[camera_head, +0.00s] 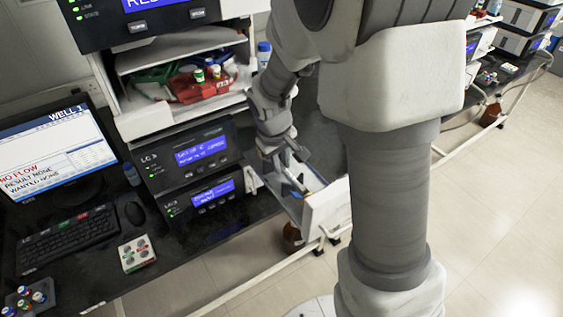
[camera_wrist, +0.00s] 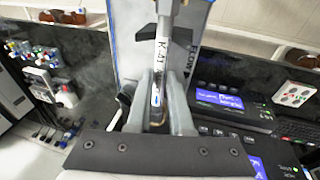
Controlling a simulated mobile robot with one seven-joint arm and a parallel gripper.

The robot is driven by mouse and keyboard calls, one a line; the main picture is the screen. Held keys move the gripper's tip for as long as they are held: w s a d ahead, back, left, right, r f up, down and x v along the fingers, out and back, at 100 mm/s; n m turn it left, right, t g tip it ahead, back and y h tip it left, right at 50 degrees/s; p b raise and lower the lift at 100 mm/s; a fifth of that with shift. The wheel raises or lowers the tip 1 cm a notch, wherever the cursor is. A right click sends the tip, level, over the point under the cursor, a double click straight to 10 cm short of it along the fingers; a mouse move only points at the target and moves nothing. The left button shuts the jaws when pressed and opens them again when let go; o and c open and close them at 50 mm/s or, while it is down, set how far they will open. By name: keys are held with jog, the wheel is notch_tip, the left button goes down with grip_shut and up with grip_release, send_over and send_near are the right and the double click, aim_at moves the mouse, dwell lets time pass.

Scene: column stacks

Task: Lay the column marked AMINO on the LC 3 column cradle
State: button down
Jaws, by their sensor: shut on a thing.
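My gripper (camera_head: 280,150) is lowered over the opened light tray (camera_head: 326,207) at the right side of the LC 3 stack (camera_head: 190,155). In the wrist view its fingers (camera_wrist: 160,105) are shut on a slim column (camera_wrist: 163,48) with a white label that seems to read "K-41". The word AMINO cannot be read there. Behind the column is the light panel (camera_wrist: 128,50), marked FLOW, with dark clip-like parts beside the column. Whether the column touches them cannot be told. In the head view the column is mostly hidden by my gripper.
A monitor (camera_head: 50,155), keyboard (camera_head: 65,238) and mouse (camera_head: 135,213) stand at left. A white vial block (camera_head: 136,254) lies on the dark bench before the stack. A shelf above holds a red tray (camera_head: 200,88). A brown bottle (camera_head: 292,238) stands below the open tray.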

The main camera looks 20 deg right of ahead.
jog(key=shift+f+b, duration=0.4)
jog(key=shift+f, duration=0.05)
jog(key=c, duration=0.7)
grip_release()
jog(key=shift+c, duration=0.2)
jog(key=v, duration=1.7)
jog(key=s+d+r+m+t+y, duration=0.1)
jog(key=s+m, duration=0.1)
jog(key=s, duration=0.6)
jog(key=s+d+r+m+t, duration=0.1)
jog(key=s+d+t, duration=0.1)
jog(key=s, duration=0.7)
jog(key=shift+r+m+y+p, duration=0.3)
jog(key=shift+m+y+p, duration=0.05)
jog(key=shift+m+y, duration=0.05)
